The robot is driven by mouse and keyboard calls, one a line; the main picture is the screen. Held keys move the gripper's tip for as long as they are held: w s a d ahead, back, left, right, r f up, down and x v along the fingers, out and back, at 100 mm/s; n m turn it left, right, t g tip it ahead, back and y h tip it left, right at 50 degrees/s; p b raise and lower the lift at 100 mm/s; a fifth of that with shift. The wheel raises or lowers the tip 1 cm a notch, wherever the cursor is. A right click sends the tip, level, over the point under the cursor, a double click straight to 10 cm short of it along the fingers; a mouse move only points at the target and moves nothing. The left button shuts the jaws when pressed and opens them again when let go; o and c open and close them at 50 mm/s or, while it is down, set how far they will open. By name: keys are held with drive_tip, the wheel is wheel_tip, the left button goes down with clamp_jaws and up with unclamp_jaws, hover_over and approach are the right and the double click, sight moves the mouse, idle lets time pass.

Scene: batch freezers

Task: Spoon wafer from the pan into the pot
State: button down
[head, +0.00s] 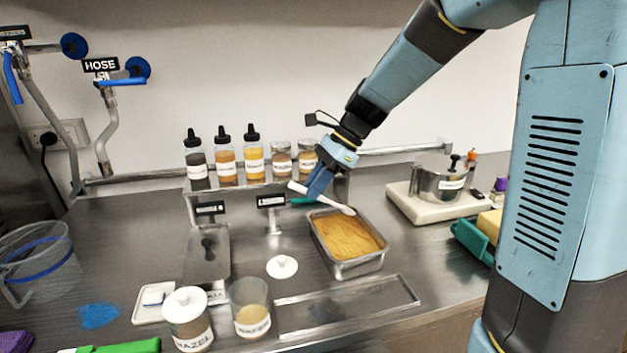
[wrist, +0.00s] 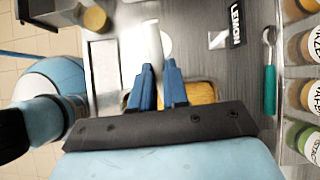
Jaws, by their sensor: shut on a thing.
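My gripper (head: 318,185) is shut on a white-ended utensil (head: 322,198), held above the back of the pan. In the wrist view the utensil (wrist: 155,42) sticks out between my blue fingers (wrist: 157,85); its working end and any load on it cannot be made out. The steel pan (head: 372,266) holds a golden-brown mass (head: 347,237); part of that mass (wrist: 201,92) shows beyond my fingers in the wrist view. An open glass pot (head: 251,305) with pale yellow contents and a hard-to-read label stands at the front, left of the pan.
A white lid (head: 282,267) lies between pot and pan. A lidded jar (head: 187,318) stands left of the pot. Several bottles (head: 225,155) line the back shelf. A teal-handled spoon (wrist: 269,80) lies near them. A metal vessel (head: 440,180) stands right on a white board.

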sight(320, 197)
drive_tip(key=shift+f, duration=1.45)
drive_tip(key=shift+d+f, duration=0.15)
drive_tip(key=shift+f, duration=1)
drive_tip(key=shift+d+f, duration=0.1)
drive_tip(key=shift+f, duration=1.05)
drive_tip(key=shift+w+d, duration=0.2)
drive_tip(key=shift+d, duration=0.35)
drive_tip(key=shift+w+d, duration=0.15)
drive_tip(key=shift+d, duration=0.4)
drive_tip(key=shift+h, duration=0.6)
drive_tip(key=shift+s+a+r, duration=0.1)
drive_tip(key=shift+a+r, duration=0.15)
drive_tip(key=shift+r, duration=0.4)
drive_tip(key=shift+s+a+r, duration=0.1)
drive_tip(key=shift+a+r, duration=0.1)
drive_tip(key=shift+r, duration=0.5)
drive_tip(key=shift+a+r, duration=0.25)
drive_tip(key=shift+r, duration=0.4)
drive_tip(key=shift+s+a+r, duration=0.1)
drive_tip(key=shift+a+r, duration=0.05)
drive_tip(key=shift+a, duration=0.05)
drive_tip(key=shift+s+a+r+t+h, duration=0.15)
drive_tip(key=shift+a+t+h, duration=0.15)
drive_tip(key=shift+a+h, duration=0.5)
drive_tip(key=shift+s+a+r+t+h, duration=0.15)
drive_tip(key=shift+a+t+h, duration=0.2)
drive_tip(key=shift+h, duration=0.75)
drive_tip(key=shift+f, duration=0.1)
